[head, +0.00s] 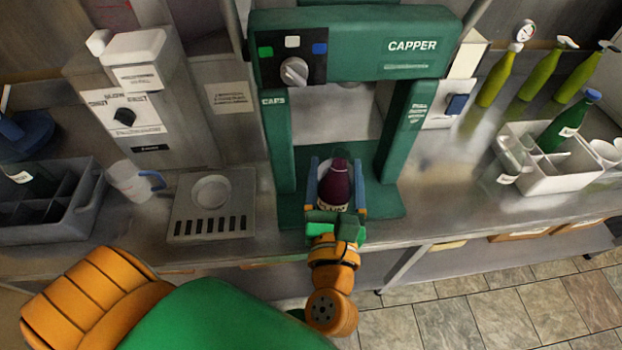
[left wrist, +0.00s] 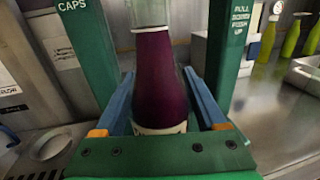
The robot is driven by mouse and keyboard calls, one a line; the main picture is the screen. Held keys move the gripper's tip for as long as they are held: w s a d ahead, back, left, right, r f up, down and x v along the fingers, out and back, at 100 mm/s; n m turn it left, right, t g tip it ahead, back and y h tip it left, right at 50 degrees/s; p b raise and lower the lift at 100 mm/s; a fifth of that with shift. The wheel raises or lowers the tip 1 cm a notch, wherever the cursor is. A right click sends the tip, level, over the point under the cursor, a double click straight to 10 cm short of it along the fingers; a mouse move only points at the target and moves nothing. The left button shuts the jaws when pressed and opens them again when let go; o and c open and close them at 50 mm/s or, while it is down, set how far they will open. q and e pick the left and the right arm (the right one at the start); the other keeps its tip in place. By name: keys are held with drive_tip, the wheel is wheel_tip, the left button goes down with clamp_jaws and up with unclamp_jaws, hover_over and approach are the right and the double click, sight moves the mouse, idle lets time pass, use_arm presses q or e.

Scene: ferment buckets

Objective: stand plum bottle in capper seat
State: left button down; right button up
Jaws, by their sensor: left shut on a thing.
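The plum bottle (head: 334,184), dark purple with a pale label, is upright between the uprights of the green capper (head: 362,42). My left gripper (head: 337,192) is shut on it, with a blue finger on either side. The left wrist view shows the bottle (left wrist: 160,85) close up between the fingers (left wrist: 160,100), with a pale band at its neck. The capper base (head: 385,200) spreads beneath and around the bottle. The seat itself is hidden behind the bottle and gripper, so I cannot tell whether the bottle touches it. My right gripper is not in view.
A grey divided crate (head: 60,226), a clear jug (head: 130,184) and a slotted drip tray (head: 212,222) are left of the capper. A white crate (head: 545,186) with a green bottle (head: 566,124) stands at right. The counter between capper and white crate is mostly clear.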

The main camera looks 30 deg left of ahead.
use_arm(q)
drive_tip(key=w+a+f+h, duration=0.1)
drive_tip(key=w+a, duration=0.3)
drive_tip(key=w, duration=1)
drive_tip(key=shift+a+f+m, duration=0.2)
drive_tip(key=shift+f+m, duration=0.1)
drive_tip(key=shift+f, duration=0.6)
drive_tip(key=shift+f, duration=0.4)
idle(0.7)
